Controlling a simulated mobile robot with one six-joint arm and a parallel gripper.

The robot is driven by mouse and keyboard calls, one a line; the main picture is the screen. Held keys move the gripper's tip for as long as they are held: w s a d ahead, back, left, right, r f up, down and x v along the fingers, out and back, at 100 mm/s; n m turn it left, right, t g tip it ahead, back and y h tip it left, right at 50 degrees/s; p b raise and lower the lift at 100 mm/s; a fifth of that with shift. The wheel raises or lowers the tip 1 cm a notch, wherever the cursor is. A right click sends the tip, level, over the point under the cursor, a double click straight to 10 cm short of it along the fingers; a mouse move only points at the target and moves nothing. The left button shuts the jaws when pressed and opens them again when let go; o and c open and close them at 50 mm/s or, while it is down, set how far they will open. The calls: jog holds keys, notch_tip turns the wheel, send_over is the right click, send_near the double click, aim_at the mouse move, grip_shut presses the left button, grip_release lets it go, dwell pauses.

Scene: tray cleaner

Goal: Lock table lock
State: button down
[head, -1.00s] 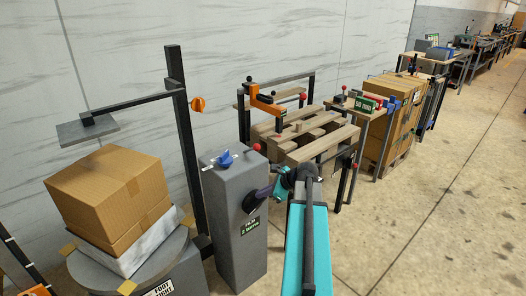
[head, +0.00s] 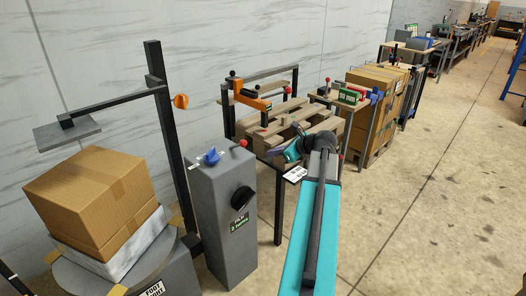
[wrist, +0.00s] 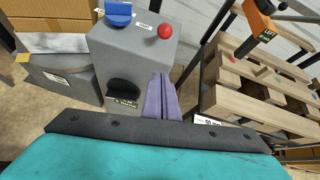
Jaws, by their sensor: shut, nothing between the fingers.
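No part is legibly marked as the table lock. The grey pedestal (head: 222,215) carries a blue knob (head: 211,156), a red-balled lever (head: 243,143) and a round black knob (head: 241,198) on its front. In the wrist view the blue knob (wrist: 118,13), red ball (wrist: 165,31) and black knob (wrist: 124,87) show up close. My gripper (head: 272,152) is shut and empty, right of the pedestal and in front of the pallet table. Its purple fingers (wrist: 161,97) look apart from the black knob.
A black mast (head: 170,130) with an orange knob (head: 181,101) stands behind the pedestal. A wooden pallet (head: 285,122) with an orange arm (head: 250,100) lies on the frame to the right. A white tag (head: 294,174) hangs there. The floor at right (head: 420,210) is clear.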

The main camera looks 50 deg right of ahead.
jog(key=w+f+p, duration=0.2)
jog(key=w, duration=0.9)
jog(key=shift+a+f, duration=0.25)
jog(key=shift+d+r+p, duration=0.15)
jog(key=shift+p, duration=0.2)
jog(key=shift+r, duration=0.1)
